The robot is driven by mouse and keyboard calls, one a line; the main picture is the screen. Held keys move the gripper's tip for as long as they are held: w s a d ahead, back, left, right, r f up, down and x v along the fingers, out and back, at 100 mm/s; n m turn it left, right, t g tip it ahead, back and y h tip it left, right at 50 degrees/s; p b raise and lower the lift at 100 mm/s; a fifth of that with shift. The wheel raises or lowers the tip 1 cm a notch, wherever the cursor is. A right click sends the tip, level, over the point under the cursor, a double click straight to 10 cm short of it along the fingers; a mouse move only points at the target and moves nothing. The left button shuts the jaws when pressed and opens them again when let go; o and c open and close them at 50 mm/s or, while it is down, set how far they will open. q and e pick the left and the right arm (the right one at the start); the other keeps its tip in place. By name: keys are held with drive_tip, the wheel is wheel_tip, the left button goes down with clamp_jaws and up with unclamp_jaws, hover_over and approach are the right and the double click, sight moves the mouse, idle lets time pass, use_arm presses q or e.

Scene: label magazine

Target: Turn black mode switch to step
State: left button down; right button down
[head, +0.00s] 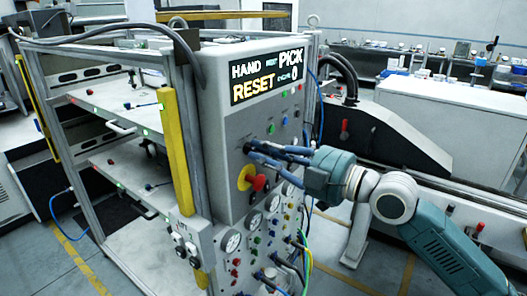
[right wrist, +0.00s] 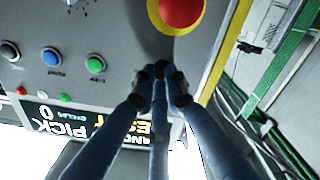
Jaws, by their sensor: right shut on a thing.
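The control panel (head: 232,132) is the grey front of the machine, with a lit display (head: 264,79) reading HAND, PICK, RESET and 0. My right gripper (head: 248,148) reaches in from the right, its blue fingers closed together at the panel, below the display and above the red emergency stop (head: 258,183). In the right wrist view the dark fingertips (right wrist: 160,75) are shut on a small dark thing at the panel, which appears to be the black mode switch. The fingers hide most of it, so its pointing direction cannot be told. My left gripper is not in view.
In the right wrist view, a green button (right wrist: 96,64), a blue button (right wrist: 51,56) and a dark knob (right wrist: 10,50) sit beside the fingers. The emergency stop (right wrist: 182,10) is close to the fingertips. Gauges (head: 232,241) and hoses fill the lower panel.

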drive_tip(key=m+p, duration=0.4)
drive_tip(key=m, duration=0.8)
drive_tip(key=shift+f, duration=0.2)
idle(0.5)
drive_tip(key=c, duration=1.8)
unclamp_jaws()
drive_tip(key=shift+o, duration=0.2)
drive_tip(key=v, duration=1.2)
